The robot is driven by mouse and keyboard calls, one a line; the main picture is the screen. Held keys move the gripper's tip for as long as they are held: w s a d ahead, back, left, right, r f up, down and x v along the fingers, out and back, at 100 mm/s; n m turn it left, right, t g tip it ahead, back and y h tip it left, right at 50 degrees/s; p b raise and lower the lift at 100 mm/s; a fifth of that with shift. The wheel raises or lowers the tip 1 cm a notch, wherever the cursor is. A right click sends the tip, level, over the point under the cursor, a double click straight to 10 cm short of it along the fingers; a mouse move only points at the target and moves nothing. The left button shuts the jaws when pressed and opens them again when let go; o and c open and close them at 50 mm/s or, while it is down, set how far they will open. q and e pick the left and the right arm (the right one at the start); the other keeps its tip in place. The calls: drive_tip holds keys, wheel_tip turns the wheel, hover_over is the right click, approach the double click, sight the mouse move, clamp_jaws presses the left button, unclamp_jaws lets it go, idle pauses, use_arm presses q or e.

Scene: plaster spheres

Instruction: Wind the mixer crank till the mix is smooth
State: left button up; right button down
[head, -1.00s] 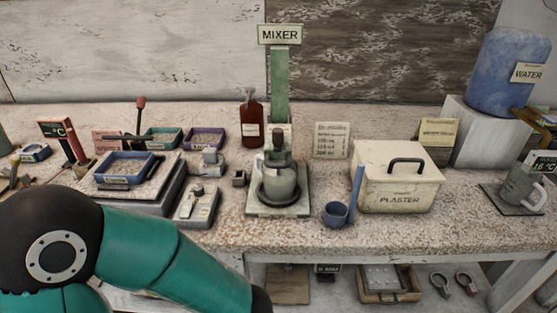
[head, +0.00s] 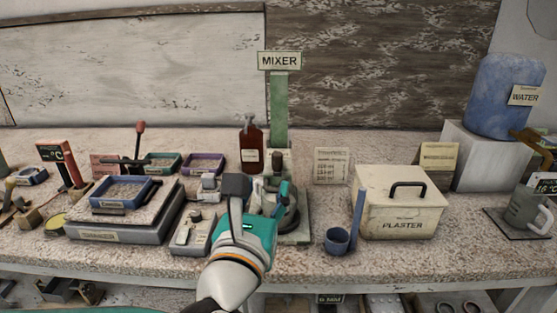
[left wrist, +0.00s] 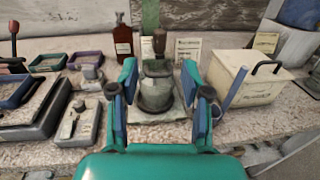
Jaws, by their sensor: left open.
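The mixer has a green post (head: 280,110) under a MIXER sign (head: 279,61) and a pale base plate (head: 297,228). Its grey mixing pot stands on the base and is partly hidden by my left gripper in the head view; it shows better in the left wrist view (left wrist: 156,92). A dark brown upright knob (head: 276,158), apparently the crank handle, stands above the pot; it also shows in the left wrist view (left wrist: 159,42). My left gripper (head: 260,190) is open and empty, in front of the mixer, its fingers (left wrist: 159,75) framing the pot in the wrist view. The mix is not visible.
A plaster box (head: 400,203) and blue cup (head: 337,240) stand right of the mixer. A brown bottle (head: 251,148) is behind. The front edge of the bench is mostly clear.

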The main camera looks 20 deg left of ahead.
sight(276, 161)
use_arm(q)
drive_tip(key=w, duration=0.3)
drive_tip(key=w+a, duration=0.1)
drive_tip(key=w, duration=0.7)
drive_tip(key=shift+w+a, duration=0.25)
drive_tip(key=shift+a, duration=0.05)
clamp_jaws()
